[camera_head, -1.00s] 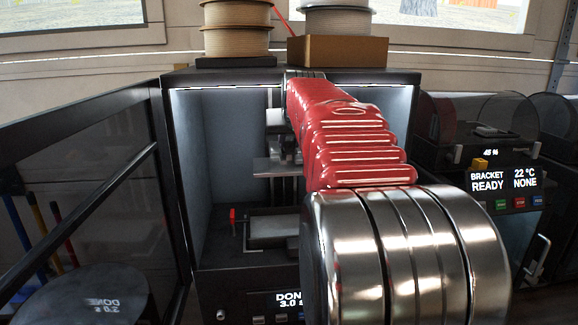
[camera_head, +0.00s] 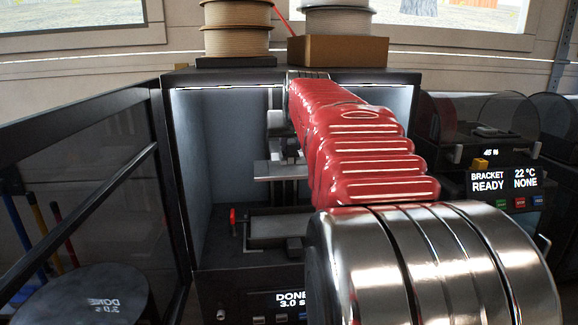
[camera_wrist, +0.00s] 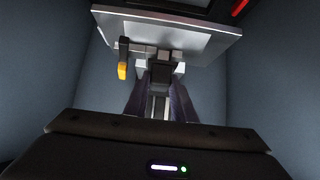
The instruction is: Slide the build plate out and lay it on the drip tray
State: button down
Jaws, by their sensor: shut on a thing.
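The build plate (camera_head: 274,174) is a flat grey slab inside the open printer, above a shallow grey tray-like vat (camera_head: 265,232) with a red knob at its left. The wrist view shows the plate (camera_wrist: 195,39) at the top, with a grey block under its middle and a yellow clip (camera_wrist: 122,70) at its left. My gripper (camera_wrist: 160,76) is shut at the block below the plate, its dark fingers closing from both sides. In the head view my arm hides the gripper's contact. I cannot clearly pick out the drip tray.
The open printer door (camera_head: 85,190) stands on the left, and the printer's side walls are close around my arm. Filament spools (camera_head: 236,28) and a cardboard box (camera_head: 338,50) sit on top. Another printer (camera_head: 490,160) with a lit display stands at right.

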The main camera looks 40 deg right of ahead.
jog(key=s+a, duration=0.5)
jog(key=s, duration=0.3)
jog(key=shift+s+a, duration=0.25)
jog(key=shift+a, duration=0.1)
dwell(2.0)
dwell(0.3)
